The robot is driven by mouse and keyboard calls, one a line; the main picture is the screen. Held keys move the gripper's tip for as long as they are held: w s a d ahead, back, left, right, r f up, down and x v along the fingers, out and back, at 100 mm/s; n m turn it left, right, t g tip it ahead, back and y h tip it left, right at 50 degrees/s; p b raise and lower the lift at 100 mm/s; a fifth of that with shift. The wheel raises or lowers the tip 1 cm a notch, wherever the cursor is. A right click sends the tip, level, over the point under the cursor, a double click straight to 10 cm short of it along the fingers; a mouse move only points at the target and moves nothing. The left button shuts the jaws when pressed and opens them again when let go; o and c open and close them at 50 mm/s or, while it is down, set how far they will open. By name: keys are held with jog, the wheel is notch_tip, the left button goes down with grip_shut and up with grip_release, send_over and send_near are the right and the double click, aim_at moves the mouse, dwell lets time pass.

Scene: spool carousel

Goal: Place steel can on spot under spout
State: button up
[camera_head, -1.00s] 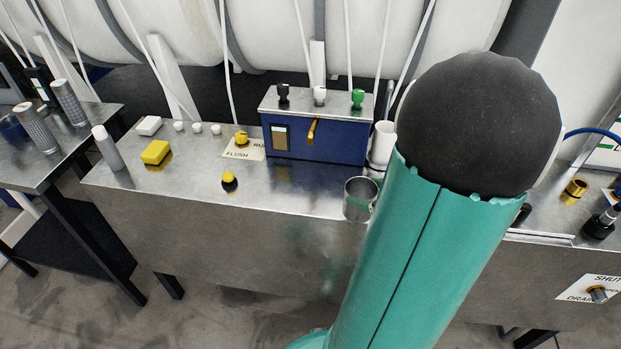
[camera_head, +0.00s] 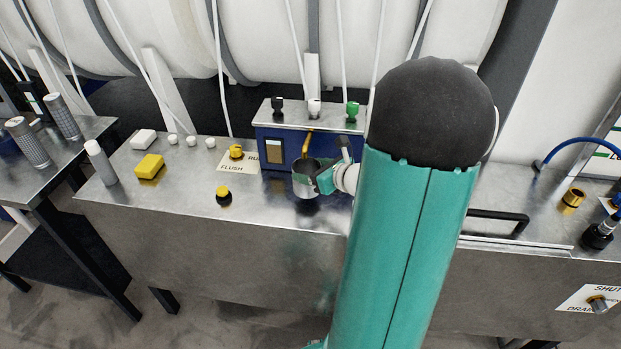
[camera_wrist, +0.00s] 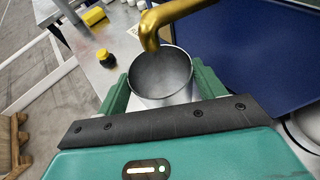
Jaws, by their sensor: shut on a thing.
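The steel can (camera_head: 306,184) is upright in front of the blue box (camera_head: 277,148) in the head view. My gripper (camera_head: 326,178) is shut on it from the right side. In the wrist view, the open-topped can (camera_wrist: 161,78) sits between the two green fingers of my gripper (camera_wrist: 160,88). The brass spout (camera_head: 307,142) sticks out of the box. In the wrist view the spout (camera_wrist: 152,32) bends down at the can's far rim, and its tip overlaps the can's mouth. The spot under the spout is hidden, and I cannot tell if the can touches the bench.
The steel bench (camera_head: 150,195) has a yellow block (camera_head: 149,167), a yellow-and-black knob (camera_head: 223,195) and a flush knob (camera_head: 236,152) left of the can. Black, white and green knobs top the box. A black handle (camera_head: 497,216) is at right. The front bench strip is clear.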

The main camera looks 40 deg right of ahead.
jog(key=shift+w, duration=0.45)
jog(key=shift+f, duration=1.75)
jog(key=shift+f, duration=0.15)
jog(key=o, duration=1.3)
